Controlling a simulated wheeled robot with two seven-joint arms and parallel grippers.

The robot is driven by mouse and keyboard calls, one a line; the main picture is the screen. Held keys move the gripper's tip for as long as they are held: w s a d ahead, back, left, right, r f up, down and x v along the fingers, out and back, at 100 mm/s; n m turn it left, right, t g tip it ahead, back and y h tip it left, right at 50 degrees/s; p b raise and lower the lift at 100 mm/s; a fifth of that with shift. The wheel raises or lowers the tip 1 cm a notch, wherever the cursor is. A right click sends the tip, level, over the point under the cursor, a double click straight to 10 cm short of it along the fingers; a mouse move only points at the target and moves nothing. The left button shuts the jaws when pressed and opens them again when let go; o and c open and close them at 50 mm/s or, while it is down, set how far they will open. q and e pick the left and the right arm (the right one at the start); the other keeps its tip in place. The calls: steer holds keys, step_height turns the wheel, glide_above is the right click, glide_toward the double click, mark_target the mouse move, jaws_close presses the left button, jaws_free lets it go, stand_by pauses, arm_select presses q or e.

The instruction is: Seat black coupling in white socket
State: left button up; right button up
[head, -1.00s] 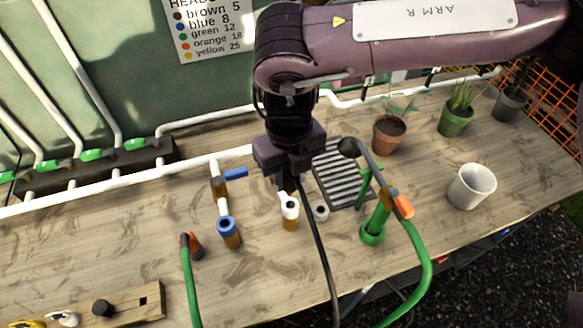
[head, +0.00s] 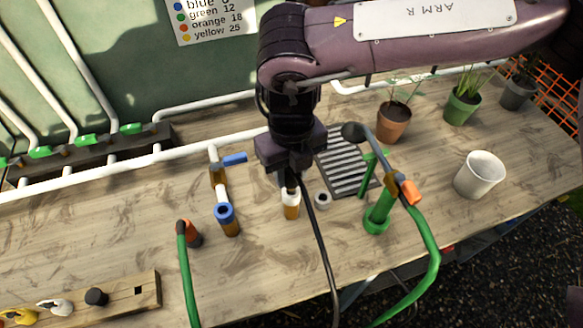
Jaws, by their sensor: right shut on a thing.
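The white socket (head: 291,197) is a white collar on an amber-brown upright stub in the middle of the bench. My right gripper (head: 290,182) points down directly above it, shut on the black coupling at the end of the black hose (head: 323,245). The coupling is mostly hidden by the fingers and sits at the socket's mouth. I cannot tell whether it is inside or just touching the top. The hose runs down toward the front edge. My left gripper is not in view.
A blue-collared stub with a valve (head: 225,213) and an orange-ended green hose (head: 190,234) stand left. A white cup (head: 480,175) stands further right.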

steer(key=shift+s+f+b, duration=0.1)
steer(key=shift+f+b, duration=1.2)
steer(key=shift+f, duration=0.55)
stand_by(1.5)
steer(key=o, duration=1.1)
steer(key=shift+c, duration=0.2)
step_height(320, 180, up, 8)
steer(key=shift+f+b, duration=0.1)
steer(key=shift+b, duration=0.5)
